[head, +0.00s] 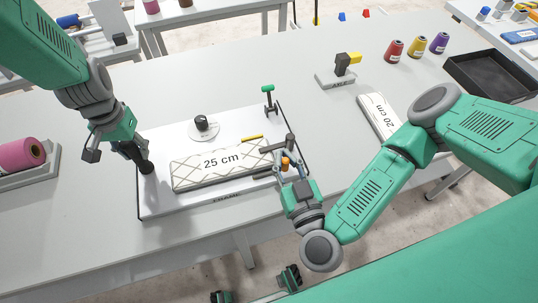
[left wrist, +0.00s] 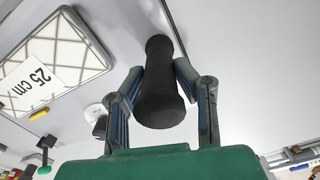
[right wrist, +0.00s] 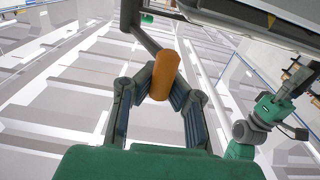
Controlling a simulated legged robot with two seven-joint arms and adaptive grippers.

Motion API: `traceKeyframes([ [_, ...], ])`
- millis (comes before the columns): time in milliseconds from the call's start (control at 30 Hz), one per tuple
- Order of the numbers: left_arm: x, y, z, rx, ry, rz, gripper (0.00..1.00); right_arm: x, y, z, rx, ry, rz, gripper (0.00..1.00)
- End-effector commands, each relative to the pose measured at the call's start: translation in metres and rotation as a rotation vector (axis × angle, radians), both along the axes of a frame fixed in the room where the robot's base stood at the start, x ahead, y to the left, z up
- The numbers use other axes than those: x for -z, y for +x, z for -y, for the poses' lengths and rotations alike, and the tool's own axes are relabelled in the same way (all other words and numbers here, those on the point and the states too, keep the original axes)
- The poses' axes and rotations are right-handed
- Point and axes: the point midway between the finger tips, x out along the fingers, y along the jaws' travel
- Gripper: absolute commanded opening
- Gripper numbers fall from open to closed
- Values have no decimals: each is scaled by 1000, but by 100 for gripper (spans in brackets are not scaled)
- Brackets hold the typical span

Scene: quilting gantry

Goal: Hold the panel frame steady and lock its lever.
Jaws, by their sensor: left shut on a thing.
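The white panel frame (head: 160,206) lies flat on the table, with a quilted panel (head: 192,174) marked "25 cm" on it. My left gripper (head: 143,160) is shut on a black post-like handle (left wrist: 160,85) at the frame's left end. My right gripper (head: 287,170) is at the frame's front right corner. Its fingers close on both sides of the orange grip (right wrist: 164,75) of the lever, which also shows in the head view (head: 285,162). A dark bar (head: 277,146) lies just behind that grip, over the panel's right end. The rest of the lever is partly hidden by my gripper.
A "20 cm" panel (head: 373,112), several thread cones (head: 393,51) and a black tray (head: 490,75) are farther right. A pink roll (head: 20,154) is at left.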

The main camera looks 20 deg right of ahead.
Motion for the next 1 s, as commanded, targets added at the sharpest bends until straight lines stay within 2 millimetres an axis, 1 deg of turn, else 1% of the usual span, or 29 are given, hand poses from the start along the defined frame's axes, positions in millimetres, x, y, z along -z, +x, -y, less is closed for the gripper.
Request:
traceKeyframes([
  [33, 2, -1, 4, -1, -6, -3, 0, 0, 0, -3, -8, 4, -1, 0],
  [433, 2, -1, 4, -1, -6, -3, 0, 0, 0, -3, -7, 5, 0, 0],
  [467, 2, -1, 4, -1, -5, -2, 0, 0, 0, -3, -6, 5, 0, 5],
  [500, 2, -1, 4, -1, -5, -2, 0, 0, 0, -3, -6, 5, 0, 19],
  [533, 2, -1, 4, -1, -5, -2, 0, 0, 0, -2, -6, 5, 0, 30],
  [567, 2, -1, 4, -1, -5, -2, 0, 0, 0, -2, -5, 4, 0, 36],
  [867, 2, -1, 3, 0, -4, -2, 0, 0, 0, -1, -2, 2, 0, 36],
  [1000, 2, -1, 3, 0, -3, -2, 0, 2, -8, -1, -2, 3, -3, 36],
])
